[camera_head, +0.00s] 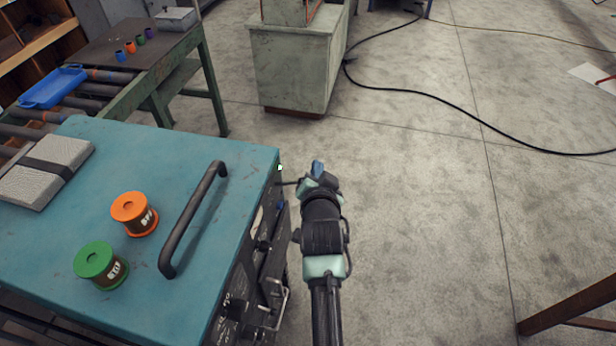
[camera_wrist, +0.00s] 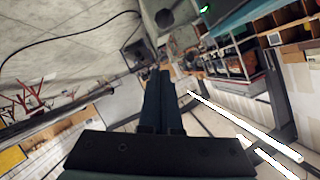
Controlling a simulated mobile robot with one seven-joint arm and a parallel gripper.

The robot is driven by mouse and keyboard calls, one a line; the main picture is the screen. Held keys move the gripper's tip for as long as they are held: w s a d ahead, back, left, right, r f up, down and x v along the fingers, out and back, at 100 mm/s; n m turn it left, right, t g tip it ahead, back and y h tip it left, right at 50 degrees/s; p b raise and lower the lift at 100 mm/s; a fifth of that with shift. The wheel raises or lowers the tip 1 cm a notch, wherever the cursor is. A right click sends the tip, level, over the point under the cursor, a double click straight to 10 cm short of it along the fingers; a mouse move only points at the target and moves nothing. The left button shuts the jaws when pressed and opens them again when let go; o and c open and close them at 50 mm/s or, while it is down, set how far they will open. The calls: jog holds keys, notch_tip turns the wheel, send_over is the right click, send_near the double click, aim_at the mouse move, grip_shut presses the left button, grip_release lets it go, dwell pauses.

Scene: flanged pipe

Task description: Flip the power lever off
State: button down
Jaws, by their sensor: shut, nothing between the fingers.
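The teal machine (camera_head: 120,185) stands at the left in the head view, with its dark front panel (camera_head: 240,285) facing right and seen at a steep angle. A small green light (camera_head: 280,167) glows at the panel's far top corner. The power lever cannot be made out clearly; a thin dark bar beside that corner may be part of it. My gripper (camera_head: 317,168) is to the right of this corner. In the wrist view its two dark fingers (camera_wrist: 158,75) are together with nothing between them. The green light (camera_wrist: 203,8) also shows there, at the top.
A black handle (camera_head: 190,220), an orange spool (camera_head: 134,213), a green spool (camera_head: 100,265) and a strapped grey block (camera_head: 45,170) are on the machine's top. A grey-green cabinet (camera_head: 295,70) stands beyond. The concrete floor at right is mostly clear, with a black cable (camera_head: 430,97).

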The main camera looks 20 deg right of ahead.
aim_at(289, 184)
jog(key=shift+w+a+f+p, duration=0.15)
jog(key=shift+a+f, duration=0.4)
jog(key=shift+f, duration=0.3)
jog(key=shift+w+a+f+p, duration=0.15)
jog(key=shift+a+f, duration=0.35)
jog(key=shift+f, duration=0.3)
jog(key=shift+s+f, duration=0.1)
jog(key=shift+s, duration=0.05)
jog(key=shift+s+d+f+y+b, duration=0.1)
jog(key=shift+d+f+y+b, duration=0.15)
jog(key=shift+b, duration=0.3)
jog(key=shift+s+d+f+m+t+b, duration=0.15)
jog(key=shift+f+m+t+b, duration=0.35)
jog(key=shift+b, duration=0.45)
